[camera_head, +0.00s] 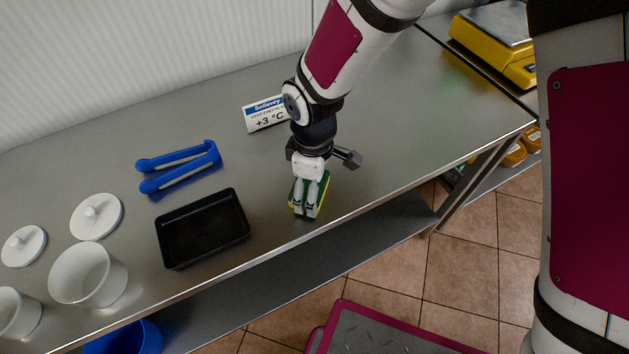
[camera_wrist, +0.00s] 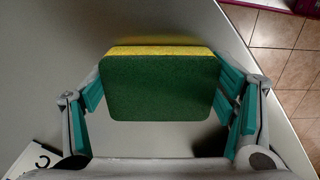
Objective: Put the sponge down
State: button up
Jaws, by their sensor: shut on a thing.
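The sponge (camera_wrist: 160,88) is a flat block with a dark green scouring side and a yellow side. In the wrist view it sits between the teal pads of my gripper (camera_wrist: 163,95), which is shut on it. In the head view my gripper (camera_head: 309,196) points down over the steel counter (camera_head: 390,130), near its front edge. The sponge's green and yellow edges (camera_head: 324,190) show around the fingers. I cannot tell whether the sponge touches the counter or is slightly above it.
A black tray (camera_head: 203,229) lies left of my gripper, with blue tongs (camera_head: 180,167) behind it. A price sign (camera_head: 265,113) stands at the back. White pots (camera_head: 88,275) and lids (camera_head: 96,216) are at far left. A yellow scale (camera_head: 495,45) is at the back right. Counter right of my gripper is clear.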

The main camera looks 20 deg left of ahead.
jog(key=shift+f, duration=0.2)
jog(key=o, duration=1.6)
jog(key=shift+c, duration=0.2)
jog(key=shift+r, duration=0.2)
notch_tip(320, 180, up, 12)
